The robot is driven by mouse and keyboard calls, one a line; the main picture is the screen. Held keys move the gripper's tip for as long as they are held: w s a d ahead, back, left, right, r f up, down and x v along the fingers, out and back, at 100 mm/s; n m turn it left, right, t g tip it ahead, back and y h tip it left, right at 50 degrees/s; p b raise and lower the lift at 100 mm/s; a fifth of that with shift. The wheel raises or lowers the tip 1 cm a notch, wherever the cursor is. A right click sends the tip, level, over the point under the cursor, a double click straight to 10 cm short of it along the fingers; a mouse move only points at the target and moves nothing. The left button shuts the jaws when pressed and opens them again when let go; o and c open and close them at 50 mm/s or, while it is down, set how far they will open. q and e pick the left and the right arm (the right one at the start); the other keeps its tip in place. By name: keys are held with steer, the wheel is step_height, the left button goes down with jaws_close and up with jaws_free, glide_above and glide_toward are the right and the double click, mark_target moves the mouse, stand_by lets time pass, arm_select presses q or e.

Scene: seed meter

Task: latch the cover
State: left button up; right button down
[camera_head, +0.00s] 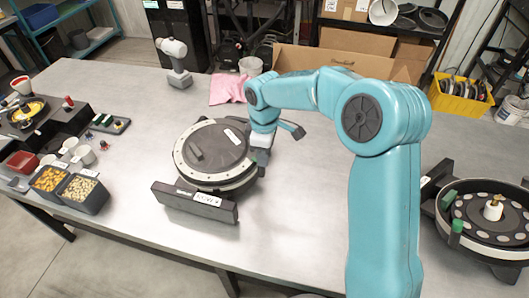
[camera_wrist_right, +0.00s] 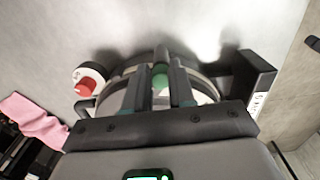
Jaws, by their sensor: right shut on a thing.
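The seed meter's round dark cover (camera_head: 212,146) lies on its housing in the middle of the table, with a pale dotted ring, a dark handle bar and a white label. A dark labelled bar (camera_head: 190,200) stands at its front. My right gripper (camera_head: 262,158) is low at the right edge of the meter. In the right wrist view its fingers (camera_wrist_right: 164,84) close around a small green latch (camera_wrist_right: 160,76) at the meter's rim. The latch is hidden in the head view. My left gripper is not in view.
A red-and-white knob (camera_wrist_right: 88,78) sits beside the rim. A second, open meter (camera_head: 490,215) stands at the right. A pink cloth (camera_head: 229,88) lies behind; seed bins (camera_head: 84,191) stand at the left. The table front of the meter is clear.

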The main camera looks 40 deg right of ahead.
steer(key=shift+a+f+n, duration=0.1)
steer(key=shift+n, duration=0.5)
steer(key=c, duration=0.9)
jaws_free()
steer(key=shift+c, duration=0.2)
